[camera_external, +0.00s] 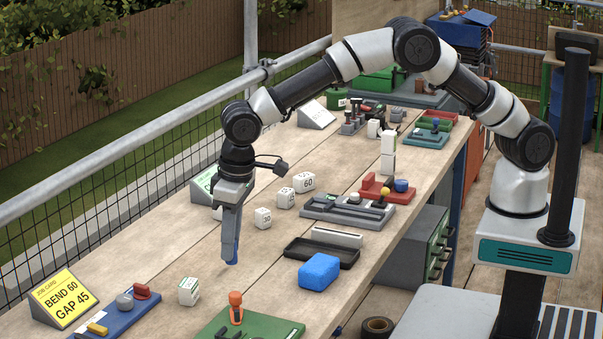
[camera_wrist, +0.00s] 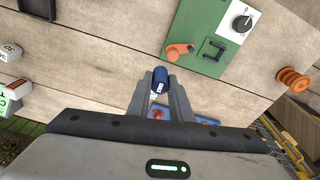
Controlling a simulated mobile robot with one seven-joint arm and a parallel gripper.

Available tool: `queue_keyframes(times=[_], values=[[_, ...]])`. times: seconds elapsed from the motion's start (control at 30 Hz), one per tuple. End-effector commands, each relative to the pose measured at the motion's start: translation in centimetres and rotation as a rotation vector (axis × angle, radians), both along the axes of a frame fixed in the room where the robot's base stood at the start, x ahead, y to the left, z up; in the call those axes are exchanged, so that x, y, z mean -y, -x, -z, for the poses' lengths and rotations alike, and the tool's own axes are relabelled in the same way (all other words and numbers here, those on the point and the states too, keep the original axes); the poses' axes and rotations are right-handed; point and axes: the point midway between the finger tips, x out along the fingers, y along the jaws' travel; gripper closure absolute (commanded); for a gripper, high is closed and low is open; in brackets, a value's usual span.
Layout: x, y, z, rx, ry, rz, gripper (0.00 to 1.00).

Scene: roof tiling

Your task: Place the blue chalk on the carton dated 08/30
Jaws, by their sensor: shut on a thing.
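My gripper (camera_external: 231,240) points down above the wooden bench. It is shut on the blue chalk (camera_wrist: 160,79), a short dark blue stick with a pale label, seen between the fingers in the wrist view. In the external view the chalk's blue lower end (camera_external: 231,255) shows at the fingertips, apart from any carton. A small white carton with dark and green markings (camera_external: 188,291) stands on the bench, lower left of my gripper. I cannot read a date 08/30 on any item.
White blocks marked 30 (camera_external: 263,217), 45 (camera_external: 285,197) and 60 (camera_external: 305,182) stand behind. A blue block (camera_external: 320,271) and a black tray (camera_external: 322,254) are to the right. A green board (camera_external: 272,326) and a blue board (camera_external: 114,319) lie in front.

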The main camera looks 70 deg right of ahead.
Motion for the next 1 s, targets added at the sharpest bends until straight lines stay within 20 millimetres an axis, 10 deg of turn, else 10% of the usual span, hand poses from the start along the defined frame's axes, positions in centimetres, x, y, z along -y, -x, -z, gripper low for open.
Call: queue_keyframes(times=[0.4, 0.67, 1.0], values=[[-1.4, -9.4, -2.1, -0.004, -0.005, 0.028, 1.0], [-0.4, -11.0, -2.4, -0.007, -0.01, 0.041, 1.0], [-0.3, -11.1, 2.0, -0.006, -0.009, 0.042, 1.0]])
